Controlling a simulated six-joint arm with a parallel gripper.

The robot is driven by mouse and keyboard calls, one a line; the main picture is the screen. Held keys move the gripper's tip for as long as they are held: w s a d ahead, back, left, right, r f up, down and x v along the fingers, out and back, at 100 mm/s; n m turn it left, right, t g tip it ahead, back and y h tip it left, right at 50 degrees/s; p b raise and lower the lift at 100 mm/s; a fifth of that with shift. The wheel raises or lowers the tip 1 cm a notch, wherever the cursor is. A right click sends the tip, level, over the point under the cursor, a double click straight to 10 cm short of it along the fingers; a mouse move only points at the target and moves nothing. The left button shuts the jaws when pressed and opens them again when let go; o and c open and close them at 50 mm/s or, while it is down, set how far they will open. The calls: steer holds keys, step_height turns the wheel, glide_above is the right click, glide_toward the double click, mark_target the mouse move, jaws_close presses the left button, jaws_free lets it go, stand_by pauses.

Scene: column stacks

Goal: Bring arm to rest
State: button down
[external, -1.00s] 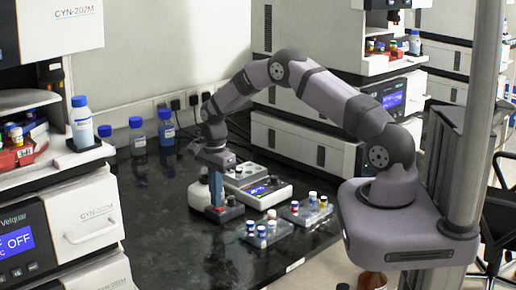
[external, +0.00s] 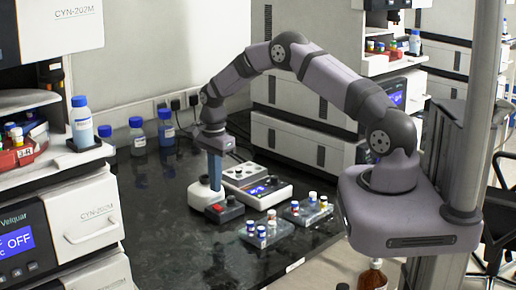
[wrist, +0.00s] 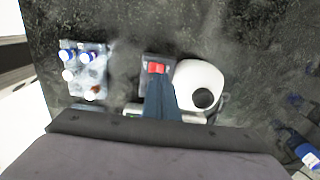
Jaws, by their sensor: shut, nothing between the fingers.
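My gripper (external: 215,187) points down over the dark bench, fingers shut together with nothing between them. In the wrist view my gripper's shut fingers (wrist: 158,84) reach toward a small grey box with a red switch (wrist: 156,68). In the external view this grey switch box (external: 225,210) sits just below and in front of the fingertips, which appear raised above it. A white rounded device (external: 200,194) with a dark top stands beside it and is partly hidden behind the fingers. My arm arches from its base at the right over the bench.
Two clear vial racks (external: 267,236) (external: 318,214) stand at the front right. A white instrument with a screen (external: 282,197) is right of my gripper. Blue-capped bottles (external: 166,132) stand at the back. The bench (external: 165,225) is clear at the front left.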

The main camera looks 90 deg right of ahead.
steer(key=s+a+r+n, duration=0.1)
steer(key=a+r+n, duration=0.5)
steer(key=a, duration=0.5)
steer(key=s+a+r+n, duration=0.1)
steer(key=a+r+n, duration=0.3)
steer(key=a+n, duration=0.55)
steer(key=s+a+r+n, duration=0.1)
steer(key=s+a+n, duration=1)
steer(key=s+a, duration=0.4)
steer(key=shift+s+r, duration=0.2)
steer(key=shift+r, duration=0.1)
